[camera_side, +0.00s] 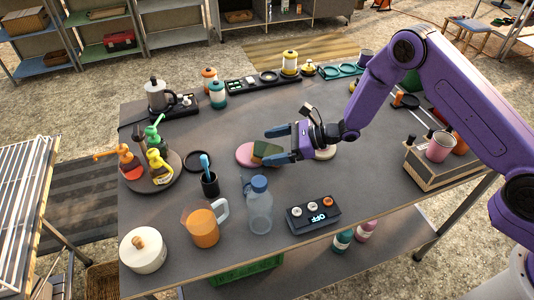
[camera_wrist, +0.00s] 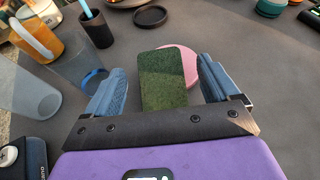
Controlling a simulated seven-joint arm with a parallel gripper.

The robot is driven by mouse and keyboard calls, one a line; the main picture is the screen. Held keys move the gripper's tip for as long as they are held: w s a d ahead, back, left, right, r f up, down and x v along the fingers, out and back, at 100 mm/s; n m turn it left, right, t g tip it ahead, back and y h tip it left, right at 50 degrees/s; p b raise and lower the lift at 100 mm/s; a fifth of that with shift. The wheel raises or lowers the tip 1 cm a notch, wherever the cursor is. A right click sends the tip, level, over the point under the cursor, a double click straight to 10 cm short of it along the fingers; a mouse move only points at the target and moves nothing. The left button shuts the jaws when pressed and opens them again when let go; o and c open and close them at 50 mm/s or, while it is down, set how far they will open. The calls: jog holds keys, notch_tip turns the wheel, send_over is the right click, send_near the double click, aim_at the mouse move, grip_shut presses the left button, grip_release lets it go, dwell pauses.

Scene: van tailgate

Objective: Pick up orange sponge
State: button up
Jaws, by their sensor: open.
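A sponge (camera_side: 261,149) with a dark green face and an orange-brown side stands at the edge of a pink disc on the grey table. In the wrist view only the green face of the sponge (camera_wrist: 162,82) shows. My gripper (camera_side: 267,146) is open, with its blue fingers pointing left. In the wrist view the fingers of my gripper (camera_wrist: 160,66) lie on either side of the sponge, with a gap visible on both sides. The pink disc (camera_side: 244,154) shows beyond the sponge; it also appears in the wrist view (camera_wrist: 186,62).
A clear blue-capped bottle (camera_side: 259,210), an orange pitcher (camera_side: 202,228) and a dark cup with a blue brush (camera_side: 210,184) stand in front. A pale disc (camera_side: 325,152) lies under my wrist. A turntable (camera_side: 150,186) holds spray bottles at left. The table right of the control box (camera_side: 313,214) is clear.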

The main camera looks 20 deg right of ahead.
aim_at(263, 149)
jog(key=x, duration=0.4)
jog(key=shift+f, duration=0.1)
jog(key=c, duration=1.1)
jog(key=shift+c, duration=0.2)
